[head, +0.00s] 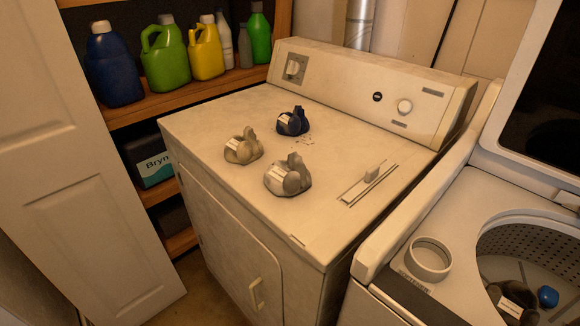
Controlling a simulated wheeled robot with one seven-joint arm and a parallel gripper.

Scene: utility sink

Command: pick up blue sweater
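A dark blue crumpled clothing item with a pale label, which looks like the blue sweater (290,122), lies on top of the dryer (215,120) toward the back. A beige crumpled item (240,149) lies in front of it to the left. A larger pale grey-beige crumpled item (288,178) lies in front of it. All three are apart from each other. My gripper is not in view.
An open washer (400,246) stands at right, with a white ring-shaped object (428,259) on its edge. A dark item (513,300) and a small blue object (548,296) lie in its drum. Bottles (165,60) line the shelf behind. A white door (75,180) stands at left.

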